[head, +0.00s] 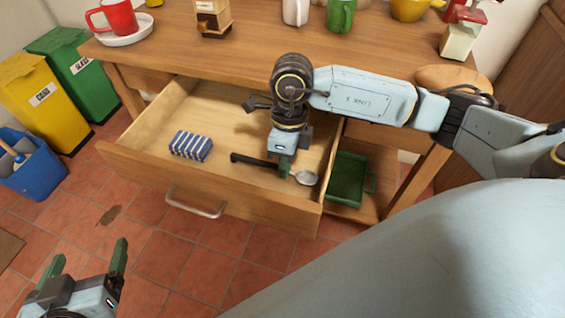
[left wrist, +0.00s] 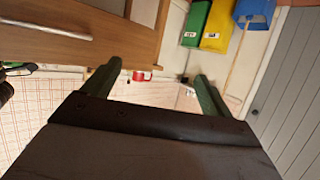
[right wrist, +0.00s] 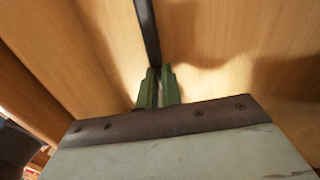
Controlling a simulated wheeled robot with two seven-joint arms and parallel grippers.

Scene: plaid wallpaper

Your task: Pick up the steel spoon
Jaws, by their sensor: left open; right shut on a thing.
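The steel spoon (head: 307,178) has a round shiny bowl and a dark handle (head: 250,160). It is in the open wooden drawer (head: 150,165), towards the drawer's right end. My right gripper (head: 285,166) reaches down into the drawer and is shut on the spoon near its middle. In the right wrist view the dark handle (right wrist: 148,30) runs out from between the closed green fingers (right wrist: 158,88). Whether the spoon touches the drawer floor cannot be told. My left gripper (head: 90,262) is open and empty, in front of the drawer at the lower left.
A blue-striped block (head: 190,146) lies in the drawer, left of the spoon. The drawer walls stand close around my right gripper. The tabletop (head: 245,55) above holds a red mug (head: 119,18) and other kitchenware. A green tray (head: 347,178) sits on the shelf right of the drawer.

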